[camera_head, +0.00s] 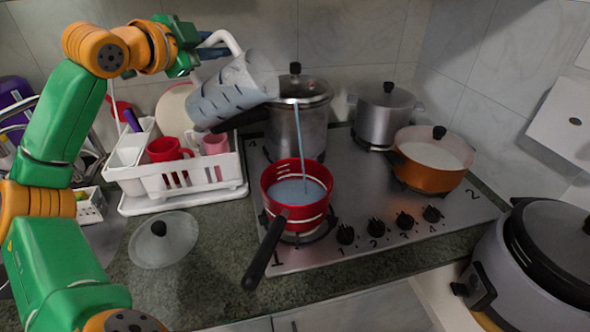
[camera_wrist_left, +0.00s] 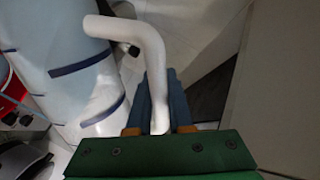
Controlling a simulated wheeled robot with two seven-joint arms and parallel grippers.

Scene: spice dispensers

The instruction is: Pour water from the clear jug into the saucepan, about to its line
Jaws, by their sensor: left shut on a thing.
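The clear jug (camera_head: 232,92) with dark marks is tilted in the air, its mouth to the right. A thin stream of water (camera_head: 301,135) falls from its lip into the red saucepan (camera_head: 316,213). The saucepan stands on the front left burner, with bluish water (camera_head: 297,190) inside and pale lines on its side. My left gripper (camera_head: 197,52) is shut on the jug's white handle. In the left wrist view the handle (camera_wrist_left: 150,50) sits between the fingers (camera_wrist_left: 160,110), with the jug's wall (camera_wrist_left: 70,75) at left. My right gripper is not in view.
A tall steel pot (camera_head: 312,125) stands right behind the saucepan. A grey pot (camera_head: 384,118) and an orange pot (camera_head: 433,170) stand to the right. A white dish rack (camera_head: 190,178) with cups is at left. A glass lid (camera_head: 164,246) lies on the counter. The saucepan's black handle (camera_head: 264,252) points forward.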

